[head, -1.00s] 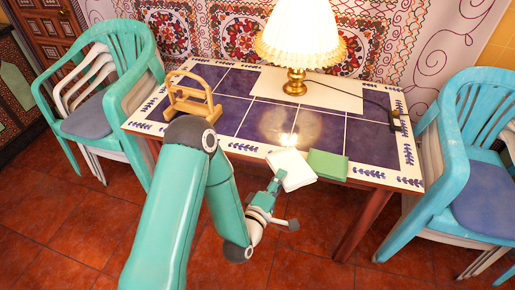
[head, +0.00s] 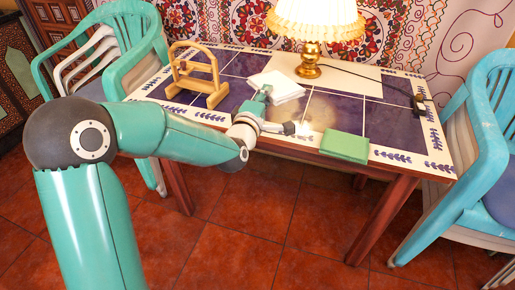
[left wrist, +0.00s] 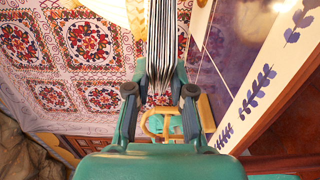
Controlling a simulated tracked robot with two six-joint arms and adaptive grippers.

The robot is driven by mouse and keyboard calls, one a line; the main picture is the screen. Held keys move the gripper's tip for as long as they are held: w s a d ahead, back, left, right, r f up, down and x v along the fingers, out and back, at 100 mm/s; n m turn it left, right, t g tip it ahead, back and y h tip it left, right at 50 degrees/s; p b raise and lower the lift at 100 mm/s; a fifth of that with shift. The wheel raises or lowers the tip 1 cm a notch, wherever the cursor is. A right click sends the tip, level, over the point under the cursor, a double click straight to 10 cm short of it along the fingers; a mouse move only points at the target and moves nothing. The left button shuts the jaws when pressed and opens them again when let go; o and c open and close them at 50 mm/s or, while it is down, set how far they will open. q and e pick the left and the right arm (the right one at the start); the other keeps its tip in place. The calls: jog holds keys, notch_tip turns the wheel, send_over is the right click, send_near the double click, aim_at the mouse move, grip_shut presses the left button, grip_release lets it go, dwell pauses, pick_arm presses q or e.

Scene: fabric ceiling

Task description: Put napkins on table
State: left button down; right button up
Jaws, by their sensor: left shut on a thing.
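My left gripper (head: 263,98) is shut on a stack of white napkins (head: 278,85) and holds it over the left-middle part of the table (head: 390,135). In the left wrist view the napkins (left wrist: 160,45) show edge-on as thin layers between the fingers (left wrist: 160,92). A wooden napkin holder (head: 213,99) stands on the table to the left of the napkins. It shows partly behind the gripper in the left wrist view (left wrist: 207,113). A flat green stack (head: 345,146), perhaps napkins, lies near the table's front edge. My right gripper is not in view.
A lit lamp (head: 310,62) with a pleated shade and brass base stands at the back of the table, its dark cord running right. Stacked plastic chairs (head: 487,130) stand right, others (head: 138,32) left. The tabletop's right-middle is mostly clear.

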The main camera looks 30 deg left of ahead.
aim_at(250, 81)
pick_arm(q)
jog(key=s+a+r+b, duration=0.2)
jog(key=a+r+b, duration=0.1)
jog(key=r, duration=0.2)
notch_tip(250, 81, down, 20)
jog(key=b, duration=0.4)
jog(key=shift+s+a+r, duration=0.25)
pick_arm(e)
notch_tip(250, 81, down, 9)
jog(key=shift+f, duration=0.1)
pick_arm(q)
jog(key=c, duration=1)
grip_release()
